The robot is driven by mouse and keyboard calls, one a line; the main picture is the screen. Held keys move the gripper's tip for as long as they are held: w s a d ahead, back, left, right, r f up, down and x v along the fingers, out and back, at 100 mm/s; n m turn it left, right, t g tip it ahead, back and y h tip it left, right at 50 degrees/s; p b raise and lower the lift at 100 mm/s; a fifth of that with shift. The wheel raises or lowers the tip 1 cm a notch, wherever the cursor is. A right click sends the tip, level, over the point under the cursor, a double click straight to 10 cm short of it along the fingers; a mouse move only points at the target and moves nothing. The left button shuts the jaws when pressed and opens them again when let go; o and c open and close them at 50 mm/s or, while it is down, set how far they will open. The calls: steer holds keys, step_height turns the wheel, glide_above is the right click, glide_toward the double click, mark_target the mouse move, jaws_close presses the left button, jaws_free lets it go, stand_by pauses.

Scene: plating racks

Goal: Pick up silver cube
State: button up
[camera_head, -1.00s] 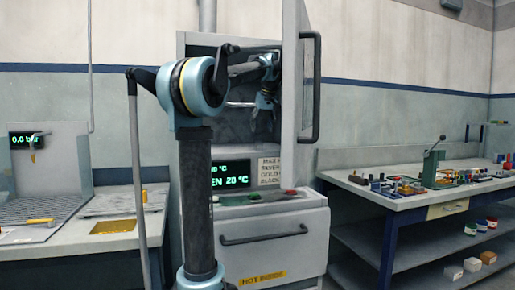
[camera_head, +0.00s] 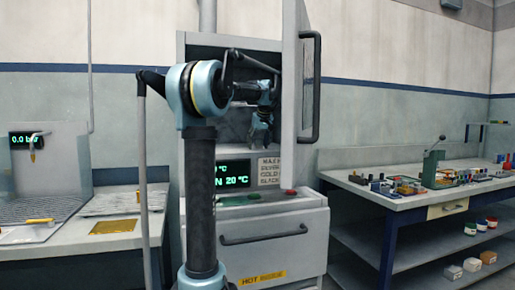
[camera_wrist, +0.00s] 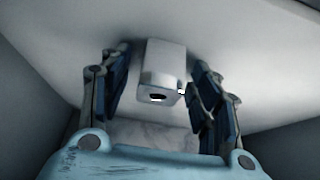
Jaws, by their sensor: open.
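A pale grey, shiny block that looks like the silver cube (camera_wrist: 163,66) shows in the wrist view, between the two fingers and near their tips. It rests against a pale surface and has a dark slot-like mark on its near face. My gripper (camera_wrist: 158,78) is open, with a finger on each side of the block and a visible gap on both sides. In the head view my gripper (camera_head: 261,136) hangs pointing down inside the open cabinet (camera_head: 227,40). The cube cannot be made out in that view.
The cabinet door (camera_head: 302,90) stands open on the right of the opening. A panel with a green display (camera_head: 232,181) and a label sits below the opening. A cluttered workbench (camera_head: 400,203) stands at right, and a bench with a sink (camera_head: 45,205) at left.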

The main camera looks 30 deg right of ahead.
jaws_close()
steer(key=shift+r, duration=0.1)
